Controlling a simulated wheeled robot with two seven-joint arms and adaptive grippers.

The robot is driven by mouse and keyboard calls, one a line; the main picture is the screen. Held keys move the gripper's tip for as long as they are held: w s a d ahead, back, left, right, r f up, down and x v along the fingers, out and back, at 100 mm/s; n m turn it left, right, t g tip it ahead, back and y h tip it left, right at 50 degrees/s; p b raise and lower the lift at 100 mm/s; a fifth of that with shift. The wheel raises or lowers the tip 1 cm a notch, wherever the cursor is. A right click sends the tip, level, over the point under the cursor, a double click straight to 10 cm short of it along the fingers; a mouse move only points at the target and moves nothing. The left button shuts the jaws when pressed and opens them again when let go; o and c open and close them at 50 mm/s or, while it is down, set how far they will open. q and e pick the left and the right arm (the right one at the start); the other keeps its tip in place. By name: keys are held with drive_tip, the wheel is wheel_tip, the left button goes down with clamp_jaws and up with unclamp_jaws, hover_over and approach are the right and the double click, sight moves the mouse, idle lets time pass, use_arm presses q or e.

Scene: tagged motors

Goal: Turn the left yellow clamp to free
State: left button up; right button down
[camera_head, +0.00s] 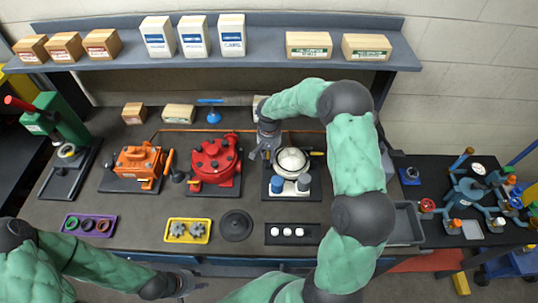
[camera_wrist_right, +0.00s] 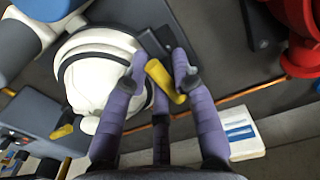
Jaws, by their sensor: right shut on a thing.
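The left yellow clamp (camera_wrist_right: 164,80) is between the fingers of my right gripper (camera_wrist_right: 162,72), on the motor's side nearest the red machine. In the head view my right gripper (camera_head: 266,150) reaches down at the motor's left side and hides this clamp. The other yellow clamp (camera_wrist_right: 62,131) is on the motor's opposite side, also in the head view (camera_head: 317,153). My left gripper (camera_head: 180,284) is low at the front edge; its fingers are unclear.
A red machine (camera_head: 215,160) stands left of the motor, and an orange one (camera_head: 138,163) further left. A yellow tray of gears (camera_head: 188,231), a dark disc (camera_head: 236,225) and a black tray (camera_head: 293,244) lie in front. A grey bin (camera_head: 405,224) is at right.

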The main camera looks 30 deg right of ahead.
sight(269, 154)
drive_tip(key=c, duration=1)
unclamp_jaws()
drive_tip(key=shift+r, duration=0.1)
wheel_tip(269, 154, up, 12)
drive_tip(key=shift+f, duration=0.1)
